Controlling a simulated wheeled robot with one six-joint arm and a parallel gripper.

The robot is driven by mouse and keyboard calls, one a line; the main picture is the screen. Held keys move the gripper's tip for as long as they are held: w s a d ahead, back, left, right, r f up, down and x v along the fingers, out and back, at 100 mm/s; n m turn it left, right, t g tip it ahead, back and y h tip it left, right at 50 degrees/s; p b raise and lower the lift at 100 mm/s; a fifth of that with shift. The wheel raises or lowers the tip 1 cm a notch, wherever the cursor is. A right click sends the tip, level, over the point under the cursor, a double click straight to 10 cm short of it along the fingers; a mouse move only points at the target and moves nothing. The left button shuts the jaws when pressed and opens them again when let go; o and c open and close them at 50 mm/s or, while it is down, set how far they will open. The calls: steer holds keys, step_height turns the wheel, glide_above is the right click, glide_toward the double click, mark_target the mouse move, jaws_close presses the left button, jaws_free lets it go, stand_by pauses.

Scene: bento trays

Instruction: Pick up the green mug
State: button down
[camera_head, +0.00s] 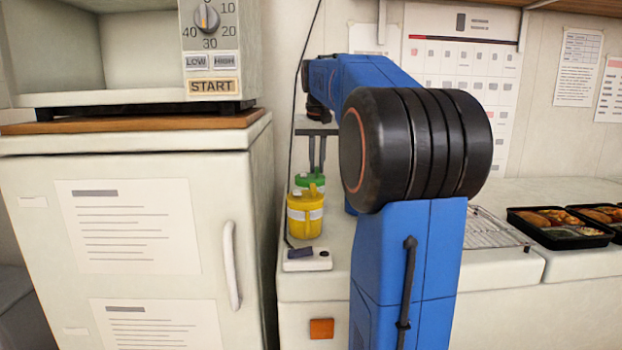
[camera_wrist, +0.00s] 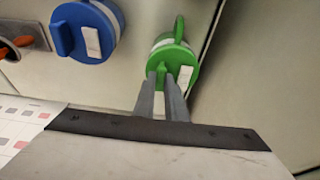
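The green mug (camera_head: 308,181) stands on the counter behind a yellow mug (camera_head: 305,215), which hides its lower part in the head view. In the wrist view the green mug (camera_wrist: 178,57) is seen from above, with a lid, a handle at its far side and a pale label. My gripper (camera_head: 317,168) points down just above it. In the wrist view the two grey fingertips (camera_wrist: 167,76) are apart, over the near part of the lid, with a small green knob between them. I cannot tell whether they touch it.
A blue mug (camera_wrist: 88,30) stands left of the green one in the wrist view. A white device (camera_head: 307,260) lies in front of the yellow mug. A tall white cabinet (camera_head: 140,230) stands close at left. A wire rack (camera_head: 490,230) and black food trays (camera_head: 560,238) are at right.

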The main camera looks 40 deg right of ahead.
stand_by(0.3)
steer(key=r, duration=0.7)
steer(key=shift+s+d, duration=0.1)
steer(key=shift+d, duration=0.1)
steer(key=s+d, duration=1.2)
steer(key=d, duration=0.3)
steer(key=n+y, duration=0.2)
steer(key=n, duration=0.4)
glide_above(316, 167)
steer(key=shift+s+r, duration=0.15)
steer(key=shift+s, duration=0.1)
steer(key=shift+a+f, duration=0.1)
steer(key=shift+f, duration=0.15)
steer(key=shift+t, duration=0.3)
steer(key=shift+f, duration=2.95)
steer(key=shift+f, duration=0.15)
